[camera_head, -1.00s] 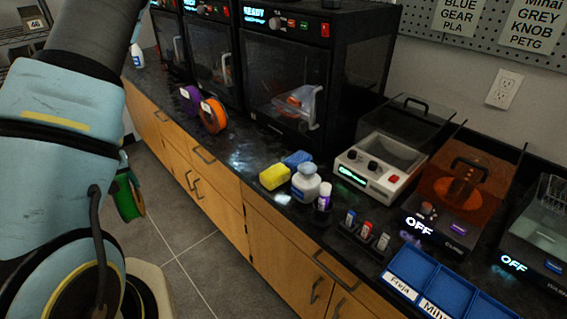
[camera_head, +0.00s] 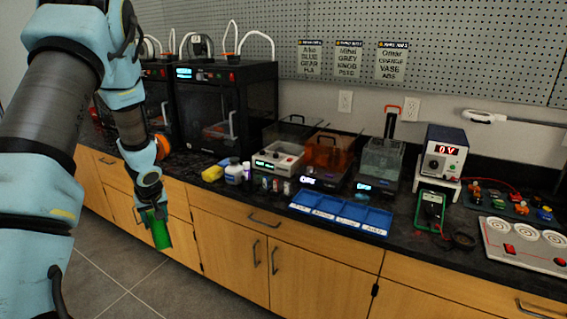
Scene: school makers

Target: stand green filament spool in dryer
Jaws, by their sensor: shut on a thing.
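The green filament spool (camera_head: 160,233) is held by my gripper (camera_head: 152,213), in front of the cabinets and below the counter edge. The fingers are small and partly hidden, but they are shut on the spool. A cream box (camera_head: 278,160) with a lit display and knobs stands on the counter to the right; it looks like the dryer. A smoky clear lid with a handle (camera_head: 296,128) is raised at its back. Whether anything lies inside cannot be told.
Open floor lies in front of the cabinets.

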